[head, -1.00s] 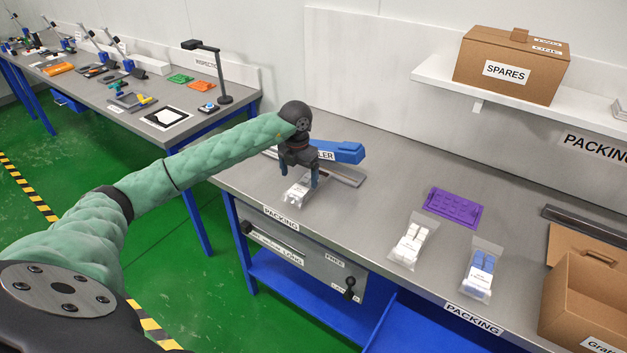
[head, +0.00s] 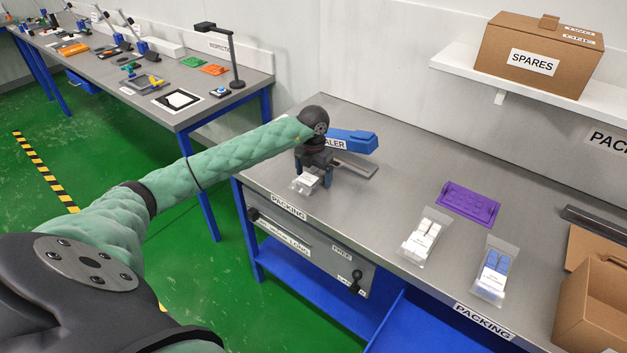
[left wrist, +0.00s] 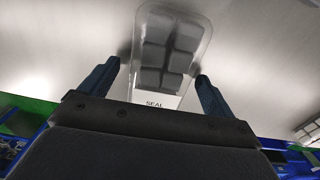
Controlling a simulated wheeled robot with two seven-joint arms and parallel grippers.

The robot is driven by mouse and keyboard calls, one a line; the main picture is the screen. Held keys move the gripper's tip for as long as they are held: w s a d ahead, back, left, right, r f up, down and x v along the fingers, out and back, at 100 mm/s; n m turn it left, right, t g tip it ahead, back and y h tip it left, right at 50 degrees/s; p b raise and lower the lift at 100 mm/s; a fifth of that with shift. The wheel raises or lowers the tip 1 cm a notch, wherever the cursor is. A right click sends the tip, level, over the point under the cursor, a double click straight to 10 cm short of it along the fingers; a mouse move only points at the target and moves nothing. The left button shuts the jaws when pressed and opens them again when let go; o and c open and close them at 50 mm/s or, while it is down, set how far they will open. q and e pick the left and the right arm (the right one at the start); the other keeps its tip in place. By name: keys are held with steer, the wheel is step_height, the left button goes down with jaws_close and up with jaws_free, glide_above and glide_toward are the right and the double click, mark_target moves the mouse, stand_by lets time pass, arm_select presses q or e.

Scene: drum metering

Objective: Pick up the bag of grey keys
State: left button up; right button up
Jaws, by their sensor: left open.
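The bag of grey keys (head: 304,184) lies on the packing table near its left end, partly hidden by my left gripper (head: 313,181). In the left wrist view the clear bag (left wrist: 171,48) shows rows of grey keys and a white label reading "SEAL". My left gripper (left wrist: 157,76) is open there, its two dark fingers on either side of the bag. The bag lies between or just beyond the fingertips; I cannot tell whether they touch it. My right gripper is not in view.
A blue sealer (head: 355,141) stands just behind the gripper. To the right lie a bag of white keys (head: 423,237), a bag of blue keys (head: 494,272) and a purple tray (head: 468,202). An open cardboard box (head: 590,310) is at the far right. The table's middle is clear.

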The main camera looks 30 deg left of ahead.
arm_select(q)
steer(key=shift+f, duration=0.15)
steer(key=c, duration=1.2)
